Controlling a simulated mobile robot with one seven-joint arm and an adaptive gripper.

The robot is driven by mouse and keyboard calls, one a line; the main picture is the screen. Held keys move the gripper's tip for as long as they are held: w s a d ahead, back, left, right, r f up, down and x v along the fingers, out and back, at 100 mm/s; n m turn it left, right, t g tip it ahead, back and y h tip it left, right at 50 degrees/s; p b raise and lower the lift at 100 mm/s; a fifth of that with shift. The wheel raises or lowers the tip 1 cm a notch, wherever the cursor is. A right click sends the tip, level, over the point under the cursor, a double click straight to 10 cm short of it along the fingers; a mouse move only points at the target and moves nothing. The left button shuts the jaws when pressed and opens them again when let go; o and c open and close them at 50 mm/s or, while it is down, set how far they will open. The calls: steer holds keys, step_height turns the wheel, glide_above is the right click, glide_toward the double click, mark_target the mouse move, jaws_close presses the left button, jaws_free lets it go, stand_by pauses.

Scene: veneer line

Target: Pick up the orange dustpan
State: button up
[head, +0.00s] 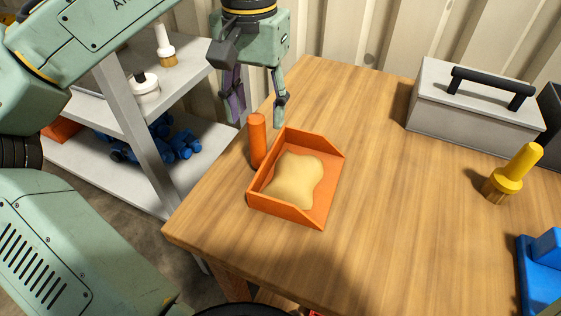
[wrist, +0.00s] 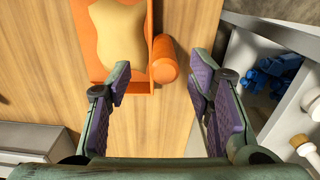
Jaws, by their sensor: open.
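The orange dustpan (head: 324,204) lies on the wooden table near its left edge, with a pale yellow sponge-like lump (head: 297,180) in its pan. My gripper (head: 256,110) is open and empty, above and behind the handle in the head view. In the wrist view the handle lies ahead of the gap between my fingers (wrist: 162,90). Nothing is held.
A grey toolbox (head: 468,115) with a black handle stands at the back right. A yellow brush (head: 512,175) and a blue object (head: 541,275) are at the right. Metal shelves (head: 120,122) stand left of the table. The table's middle is clear.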

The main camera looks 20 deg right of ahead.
mark_target(256, 131)
steer(key=shift+w+a+f+p, duration=0.15)
steer(key=shift+f+p, duration=0.1)
steer(key=shift+f, duration=1.15)
steer(key=shift+w+d+f+p, duration=0.1)
steer(key=shift+w+f+p, duration=0.1)
steer(key=shift+f, duration=1.15)
steer(key=shift+c, duration=0.4)
jaws_close()
